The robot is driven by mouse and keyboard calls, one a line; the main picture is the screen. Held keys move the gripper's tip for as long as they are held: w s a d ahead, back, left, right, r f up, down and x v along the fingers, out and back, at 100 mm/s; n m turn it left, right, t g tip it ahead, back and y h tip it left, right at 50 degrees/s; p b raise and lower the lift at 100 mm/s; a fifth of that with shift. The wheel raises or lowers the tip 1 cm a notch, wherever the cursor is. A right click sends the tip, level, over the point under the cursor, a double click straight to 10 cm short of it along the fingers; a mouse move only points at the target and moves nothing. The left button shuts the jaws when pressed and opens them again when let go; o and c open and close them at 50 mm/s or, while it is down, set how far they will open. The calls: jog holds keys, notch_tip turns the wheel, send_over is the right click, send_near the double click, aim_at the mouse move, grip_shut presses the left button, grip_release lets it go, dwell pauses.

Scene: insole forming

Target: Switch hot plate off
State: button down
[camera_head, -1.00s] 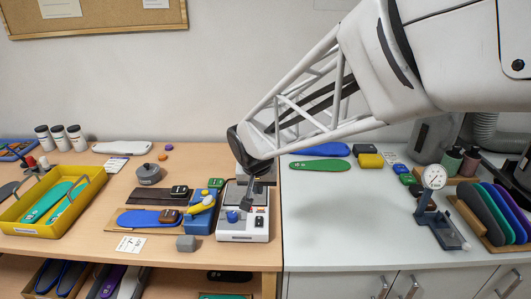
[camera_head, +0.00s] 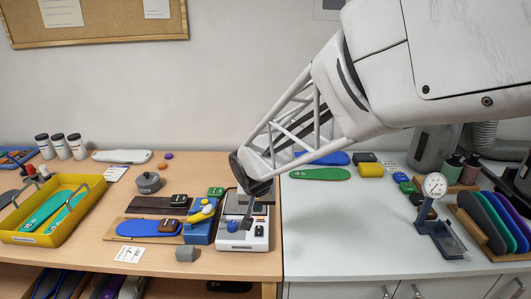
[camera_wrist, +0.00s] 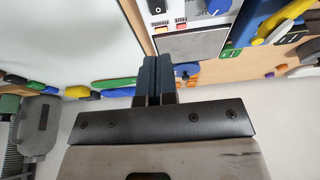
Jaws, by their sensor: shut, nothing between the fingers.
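The hot plate (camera_head: 243,242) is a white box near the right edge of the wooden bench, with a blue knob (camera_head: 232,227) and a black rocker switch (camera_head: 259,231) on its front panel. In the wrist view the switch (camera_wrist: 157,5), the knob (camera_wrist: 218,6) and red indicator windows lie at the top edge, beside the grey heating surface (camera_wrist: 190,45). My gripper (camera_head: 248,222) is shut and empty, pointing down over the hot plate, close to its front panel between knob and switch. The dark fingers also show in the wrist view (camera_wrist: 156,80). Contact cannot be told.
A blue stand (camera_head: 198,232) with a yellow-handled tool is just left of the hot plate. A yellow tray (camera_head: 30,238) holds green insoles at the far left. A dial gauge (camera_head: 434,187) and upright insoles stand on the white counter, whose middle is clear.

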aim_at(259, 226)
jog(key=x, duration=0.7)
jog(key=shift+s+f, duration=0.15)
jog(key=shift+f, duration=1.1)
